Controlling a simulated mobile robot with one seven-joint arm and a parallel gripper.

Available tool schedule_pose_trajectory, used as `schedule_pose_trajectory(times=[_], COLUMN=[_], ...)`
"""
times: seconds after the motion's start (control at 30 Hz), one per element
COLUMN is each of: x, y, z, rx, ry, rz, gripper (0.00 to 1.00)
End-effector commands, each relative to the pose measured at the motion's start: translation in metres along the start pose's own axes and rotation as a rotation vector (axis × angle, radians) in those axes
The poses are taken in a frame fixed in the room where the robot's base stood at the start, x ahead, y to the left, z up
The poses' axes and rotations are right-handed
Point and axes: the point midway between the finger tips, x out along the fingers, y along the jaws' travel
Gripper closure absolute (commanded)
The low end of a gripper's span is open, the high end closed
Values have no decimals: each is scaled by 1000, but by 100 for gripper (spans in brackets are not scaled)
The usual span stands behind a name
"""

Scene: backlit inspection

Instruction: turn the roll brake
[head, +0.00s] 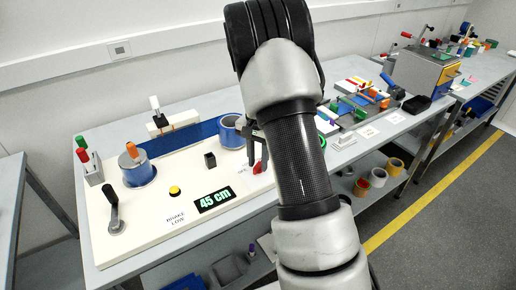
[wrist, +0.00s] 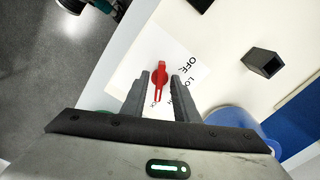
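The roll brake is a small red knob with a pointer (wrist: 160,82) on a white label marked OFF and LO, the rest of the lettering being partly hidden. In the head view the red knob (head: 258,167) shows at the right end of the white panel (head: 140,235), beside my arm. My gripper (wrist: 161,75) is over the knob with one finger on each side. The fingers are apart, with a visible gap to the knob on both sides. A card on the panel reads BRAKE LOW (head: 176,217).
A blue roll (head: 138,172) stands left and another roll (head: 231,131) right, with blue film between. A black block (head: 210,160), yellow button (head: 174,190) and black crank (head: 114,208) stand on the panel. Another station (head: 365,105) lies right.

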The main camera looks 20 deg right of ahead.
Motion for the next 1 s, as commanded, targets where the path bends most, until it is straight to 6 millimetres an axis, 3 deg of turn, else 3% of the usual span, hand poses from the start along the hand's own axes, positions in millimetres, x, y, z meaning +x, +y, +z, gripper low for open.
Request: schedule_pose_trajectory(times=[0.17, 0.6, 0.8, 1.0], x=[-28, -133, -162, -172], y=[-1, 0, 0, 0], z=[-1, -1, -1, 0], rx=[-1, 0, 1, 1], ry=[4, 4, 3, 1], rz=[-4, -3, -3, -1], gripper=[73, 73, 73, 73])
